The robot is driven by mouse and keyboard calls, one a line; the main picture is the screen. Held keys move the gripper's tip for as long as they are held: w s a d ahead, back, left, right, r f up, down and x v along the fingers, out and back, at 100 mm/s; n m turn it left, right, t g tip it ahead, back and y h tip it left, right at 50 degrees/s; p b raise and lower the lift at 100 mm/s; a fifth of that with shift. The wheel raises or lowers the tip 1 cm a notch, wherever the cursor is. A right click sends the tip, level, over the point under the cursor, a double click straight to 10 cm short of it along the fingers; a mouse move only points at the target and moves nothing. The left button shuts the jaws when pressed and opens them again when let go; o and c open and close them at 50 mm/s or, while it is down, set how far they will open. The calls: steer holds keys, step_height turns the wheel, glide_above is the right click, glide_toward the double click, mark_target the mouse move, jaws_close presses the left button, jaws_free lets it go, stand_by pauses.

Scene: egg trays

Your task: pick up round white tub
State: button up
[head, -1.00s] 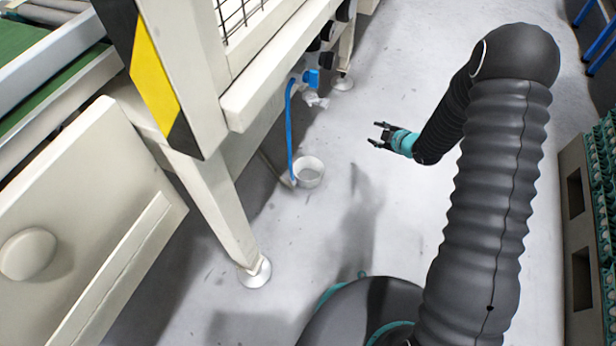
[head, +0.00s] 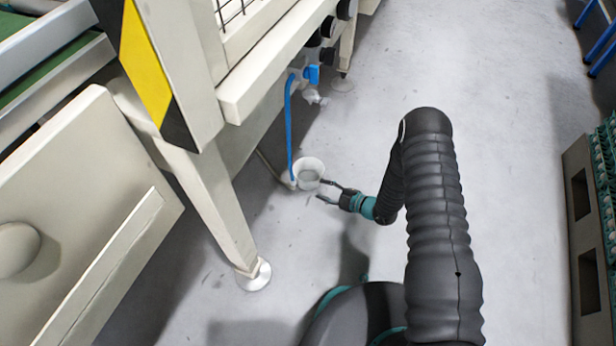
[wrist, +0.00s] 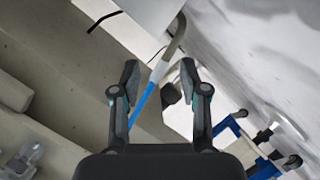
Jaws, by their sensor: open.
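The round white tub (head: 310,167) stands upright on the floor beside the machine, next to the lower end of a blue hose (head: 289,125). My gripper (head: 321,190) is open and empty. In the head view its fingertips point left and lie just right of and below the tub; the upper fingertip appears at the tub's edge. I cannot tell from this view whether it touches. In the wrist view the open fingers (wrist: 160,78) frame a blue and grey hose (wrist: 150,92). I cannot make out the tub for certain there.
The cream machine (head: 165,175) stands left, with a leg and round foot (head: 254,275) near the tub. A blue valve (head: 311,74) juts out above. A crate stack (head: 580,225) stands at the right.

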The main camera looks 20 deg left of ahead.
steer(key=x, duration=0.9)
steer(key=shift+w+a+f+b, duration=0.15)
steer(key=shift+a+b, duration=0.05)
steer(key=shift+b, duration=0.2)
jaws_close()
